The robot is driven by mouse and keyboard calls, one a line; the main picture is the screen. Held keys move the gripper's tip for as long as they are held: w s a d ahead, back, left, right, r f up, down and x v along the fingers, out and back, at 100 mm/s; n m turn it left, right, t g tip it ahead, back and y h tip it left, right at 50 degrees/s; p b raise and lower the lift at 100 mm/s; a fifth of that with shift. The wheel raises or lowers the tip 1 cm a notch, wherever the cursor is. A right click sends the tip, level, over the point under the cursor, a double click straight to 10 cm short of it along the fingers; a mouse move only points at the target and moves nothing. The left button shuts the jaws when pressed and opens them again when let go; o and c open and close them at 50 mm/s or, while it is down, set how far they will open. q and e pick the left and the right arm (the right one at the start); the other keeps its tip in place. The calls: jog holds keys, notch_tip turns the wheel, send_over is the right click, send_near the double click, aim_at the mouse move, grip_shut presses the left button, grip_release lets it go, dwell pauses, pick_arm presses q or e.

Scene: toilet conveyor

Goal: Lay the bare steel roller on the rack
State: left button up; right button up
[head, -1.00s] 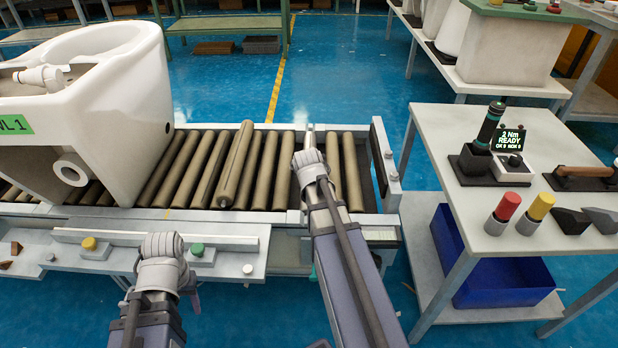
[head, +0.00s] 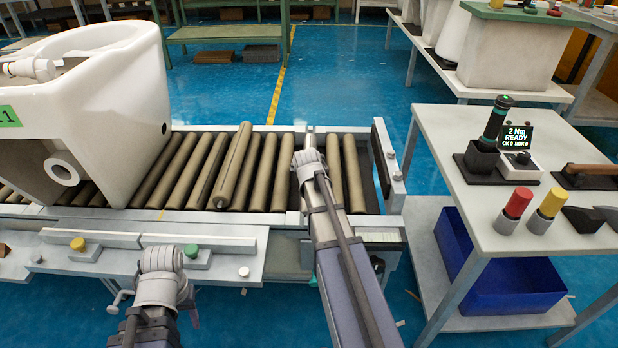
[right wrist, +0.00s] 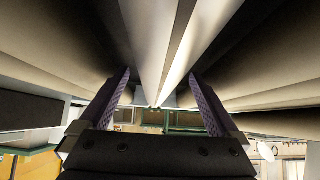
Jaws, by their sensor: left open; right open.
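One roller (head: 232,165) on the conveyor lies askew and raised among its brownish neighbours; I cannot tell whether it is the bare steel one. In the right wrist view, a pale, shiny long bar (right wrist: 163,38) runs between the fingers; I cannot tell which part it is. My right gripper (right wrist: 159,76) is open, fingers either side of that bar. In the head view it is hidden beneath its arm, over the conveyor's right part. My left gripper (head: 194,314) is open, mostly hidden below its arm, in front of the conveyor. I cannot make out which thing is the rack.
A white toilet (head: 120,110) stands on the conveyor's left part. A side table (head: 450,150) at right bears a power tool (head: 487,140), red and yellow capped pieces and a handled tool. A blue bin (head: 510,285) sits on its lower shelf. Blue floor is open behind.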

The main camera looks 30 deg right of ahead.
jog(key=shift+c, duration=0.4)
grip_shut()
dwell(0.4)
